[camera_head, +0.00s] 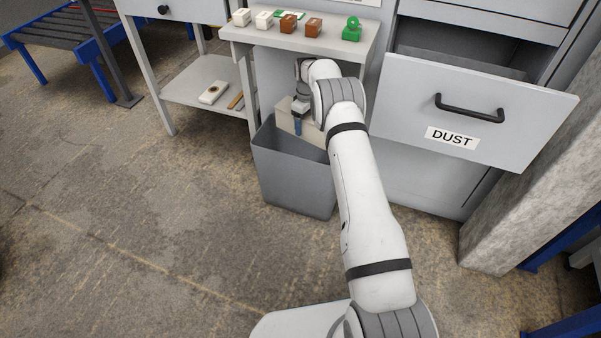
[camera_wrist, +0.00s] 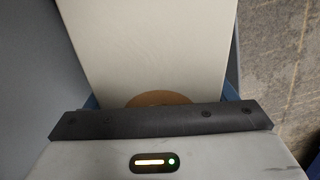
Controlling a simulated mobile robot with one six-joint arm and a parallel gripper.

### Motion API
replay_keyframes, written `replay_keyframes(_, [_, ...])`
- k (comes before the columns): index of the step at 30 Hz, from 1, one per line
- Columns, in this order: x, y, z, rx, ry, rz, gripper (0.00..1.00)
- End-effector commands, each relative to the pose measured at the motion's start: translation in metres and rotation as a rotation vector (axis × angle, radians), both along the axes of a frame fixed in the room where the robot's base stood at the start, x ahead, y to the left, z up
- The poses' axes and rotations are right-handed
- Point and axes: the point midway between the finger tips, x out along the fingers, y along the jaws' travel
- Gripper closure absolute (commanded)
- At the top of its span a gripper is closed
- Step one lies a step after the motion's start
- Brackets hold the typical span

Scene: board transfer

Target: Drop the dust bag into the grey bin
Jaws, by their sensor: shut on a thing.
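The dust bag (camera_head: 286,117) is a cream, box-like piece. It hangs in my gripper (camera_head: 298,126) over the mouth of the grey bin (camera_head: 292,178), and its lower part seems to be at or just below the rim. In the wrist view the bag (camera_wrist: 150,48) fills the middle as a pale panel, with part of a brown round patch by the jaws. My gripper is shut on the bag; its fingertips are mostly hidden. The bin stands upright on the floor, and my arm covers part of its right side. Its inside is mostly hidden.
A drawer labelled DUST (camera_head: 453,138) stands open at the right. A small table (camera_head: 353,52) behind the bin carries several white, brown and green blocks. A low shelf (camera_head: 190,97) holds a cream piece with a dark spot (camera_head: 214,92). The floor at the front left is clear.

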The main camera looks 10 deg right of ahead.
Motion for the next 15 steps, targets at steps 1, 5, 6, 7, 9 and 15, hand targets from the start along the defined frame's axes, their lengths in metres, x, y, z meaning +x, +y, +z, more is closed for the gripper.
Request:
replay_keyframes(1, [0.000,-0.002,-0.001,0.000,-0.001,-0.002,0.60])
replay_keyframes(5, [0.000,-0.003,-0.008,0.000,-0.001,-0.004,0.60])
replay_keyframes(6, [0.000,-0.003,-0.012,0.000,-0.001,-0.004,0.60])
replay_keyframes(7, [0.000,-0.004,-0.015,0.000,-0.001,-0.005,0.60])
replay_keyframes(9, [0.000,-0.004,-0.022,0.000,-0.001,-0.005,0.60])
replay_keyframes(15, [0.000,-0.004,-0.046,0.000,-0.001,-0.006,0.60])
